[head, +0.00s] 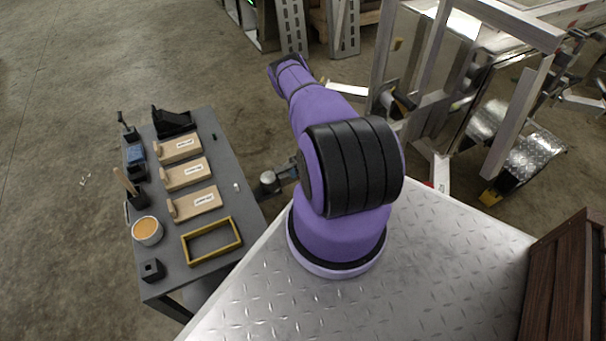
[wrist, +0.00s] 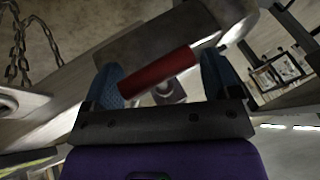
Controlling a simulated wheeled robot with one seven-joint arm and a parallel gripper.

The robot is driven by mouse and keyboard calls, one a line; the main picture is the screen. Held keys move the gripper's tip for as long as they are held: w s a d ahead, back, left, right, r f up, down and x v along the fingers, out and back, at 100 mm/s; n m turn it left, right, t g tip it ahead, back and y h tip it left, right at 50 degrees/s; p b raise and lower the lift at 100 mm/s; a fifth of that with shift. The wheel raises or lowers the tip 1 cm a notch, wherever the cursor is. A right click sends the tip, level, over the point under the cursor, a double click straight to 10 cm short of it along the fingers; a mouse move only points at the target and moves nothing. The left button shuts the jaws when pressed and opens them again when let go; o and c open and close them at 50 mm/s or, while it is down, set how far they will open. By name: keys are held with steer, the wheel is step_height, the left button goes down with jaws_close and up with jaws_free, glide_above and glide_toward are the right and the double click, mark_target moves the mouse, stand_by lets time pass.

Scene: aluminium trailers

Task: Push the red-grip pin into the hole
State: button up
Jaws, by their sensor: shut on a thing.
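The red-grip pin (wrist: 158,72) is in the wrist view, its red grip lying slanted between the blue fingers of my gripper (wrist: 165,77). My gripper is shut on that grip. Behind the grip is a grey metal piece (wrist: 168,92) with a dark round spot; I cannot tell whether this is the pin's shaft or the hole's mount. A grey plate with a dark round opening (wrist: 8,103) is at the left edge. I cannot tell which opening is the task's hole. In the head view my arm hides my gripper and the pin.
In the wrist view, chains (wrist: 32,45) hang at the upper left and a broad metal bar (wrist: 150,42) crosses close beyond the fingers. In the head view, a trailer frame (head: 430,95) stands at the upper right and a grey tool cart (head: 222,150) at the left.

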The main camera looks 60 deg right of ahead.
steer(key=shift+w+d, duration=0.3)
steer(key=shift+w, duration=0.2)
steer(key=shift+w+d, duration=0.25)
steer(key=shift+w, duration=0.25)
steer(key=o, duration=0.9)
steer(key=shift+c, duration=0.2)
steer(key=shift+v, duration=5.4)
steer(key=shift+s, duration=0.1)
